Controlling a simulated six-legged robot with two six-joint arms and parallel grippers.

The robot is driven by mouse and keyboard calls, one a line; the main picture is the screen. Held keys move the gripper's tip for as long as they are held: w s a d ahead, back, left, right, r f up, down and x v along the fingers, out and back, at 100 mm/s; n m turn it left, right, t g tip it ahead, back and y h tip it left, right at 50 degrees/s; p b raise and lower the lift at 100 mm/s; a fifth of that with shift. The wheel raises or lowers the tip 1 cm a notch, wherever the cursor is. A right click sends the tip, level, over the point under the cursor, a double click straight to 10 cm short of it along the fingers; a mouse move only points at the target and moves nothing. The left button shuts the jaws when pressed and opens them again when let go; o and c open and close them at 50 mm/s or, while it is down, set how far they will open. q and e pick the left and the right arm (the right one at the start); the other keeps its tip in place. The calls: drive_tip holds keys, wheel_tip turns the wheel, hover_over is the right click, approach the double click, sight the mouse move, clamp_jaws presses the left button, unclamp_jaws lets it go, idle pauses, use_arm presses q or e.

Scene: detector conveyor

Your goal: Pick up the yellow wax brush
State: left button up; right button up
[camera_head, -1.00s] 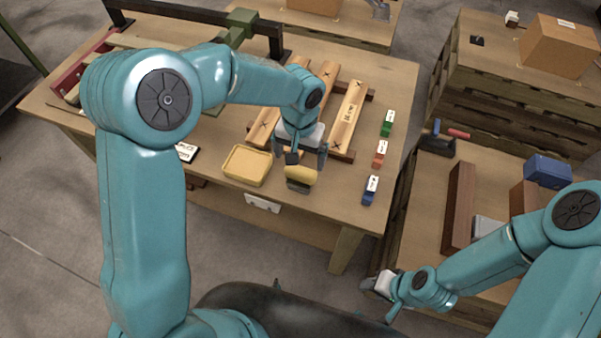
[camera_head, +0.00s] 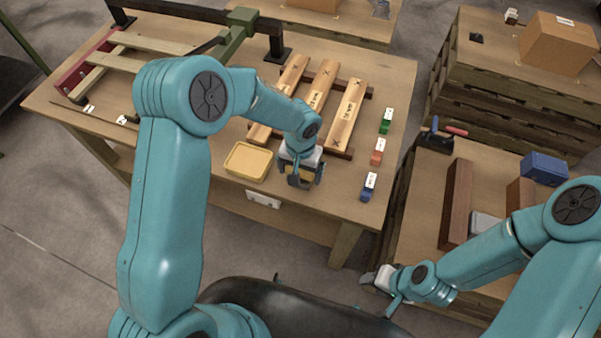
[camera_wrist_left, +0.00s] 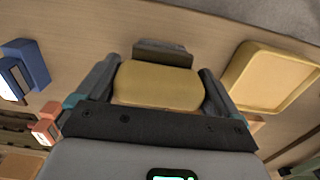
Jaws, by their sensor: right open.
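The yellow wax brush (camera_head: 301,171) is on the wooden table near its front edge, right of a square yellow tray. My left gripper (camera_head: 302,178) is down over it from above, with one finger at each side of the brush. In the left wrist view the brush (camera_wrist_left: 158,85) fills most of the gap between the fingers, with a dark grey block (camera_wrist_left: 163,54) at its far edge. I cannot tell whether the fingers press on it. My right gripper (camera_head: 378,282) is open and empty, low at the right, away from the table.
The yellow tray (camera_head: 229,164) is just left of the brush. Wooden bars (camera_head: 346,113) lie behind it. Small green (camera_head: 386,124), orange (camera_head: 376,157) and blue (camera_head: 367,194) labelled blocks stand along the right edge. A second bench (camera_head: 424,205) is at the right.

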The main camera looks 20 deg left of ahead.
use_arm(q)
drive_tip(key=shift+r, duration=0.1)
wheel_tip(320, 180, up, 20)
drive_tip(key=b, duration=0.1)
drive_tip(key=shift+b, duration=0.4)
drive_tip(key=shift+o, duration=1.1)
drive_tip(key=shift+c, duration=0.2)
idle(0.9)
